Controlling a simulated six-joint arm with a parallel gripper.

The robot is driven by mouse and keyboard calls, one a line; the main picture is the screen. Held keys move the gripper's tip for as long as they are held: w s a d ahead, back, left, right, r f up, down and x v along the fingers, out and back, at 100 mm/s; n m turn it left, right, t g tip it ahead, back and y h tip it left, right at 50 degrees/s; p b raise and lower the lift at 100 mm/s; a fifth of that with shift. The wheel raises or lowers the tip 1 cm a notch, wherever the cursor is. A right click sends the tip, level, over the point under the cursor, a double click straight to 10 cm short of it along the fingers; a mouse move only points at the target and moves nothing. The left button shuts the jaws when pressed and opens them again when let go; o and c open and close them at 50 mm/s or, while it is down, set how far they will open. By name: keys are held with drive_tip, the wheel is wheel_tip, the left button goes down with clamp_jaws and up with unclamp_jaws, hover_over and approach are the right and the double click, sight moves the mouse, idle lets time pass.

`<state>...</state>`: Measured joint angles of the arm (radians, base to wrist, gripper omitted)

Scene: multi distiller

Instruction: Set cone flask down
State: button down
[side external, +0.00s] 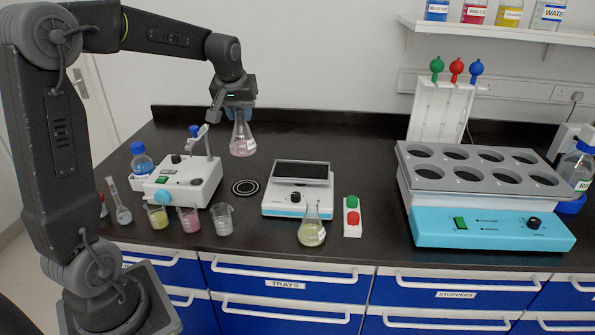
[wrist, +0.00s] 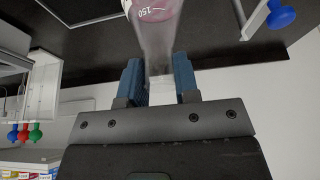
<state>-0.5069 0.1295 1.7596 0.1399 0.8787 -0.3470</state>
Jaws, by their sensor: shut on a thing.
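My gripper (side external: 240,106) is shut on the neck of a cone flask (side external: 243,141). The flask is clear glass with pink liquid and hangs upright behind and right of the white stirrer unit. From the side it looks close to the bench, but I cannot tell whether its base touches. In the wrist view my gripper (wrist: 160,82) has its two blue fingers on either side of the flask's neck (wrist: 155,45), and a 150 mark shows near the pink liquid. A second cone flask (side external: 312,232) with yellow-green liquid stands at the bench front.
The stirrer unit (side external: 183,183) with its rod stands left of the held flask. A black round pad (side external: 245,187) lies in front of it, and a balance (side external: 297,202) stands to the right. Several beakers line the front edge. The bench (side external: 340,140) behind the balance is clear.

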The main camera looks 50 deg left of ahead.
drive_tip(key=w+a+r, duration=0.2)
drive_tip(key=w, duration=0.4)
drive_tip(key=w+d+f, duration=0.8)
drive_tip(key=f, duration=0.2)
drive_tip(key=shift+w+f, duration=0.15)
drive_tip(key=shift+f, duration=0.25)
drive_tip(key=shift+d+f, duration=0.1)
drive_tip(key=c, duration=0.8)
unclamp_jaws()
drive_tip(key=shift+f, duration=0.1)
drive_tip(key=shift+c, duration=0.2)
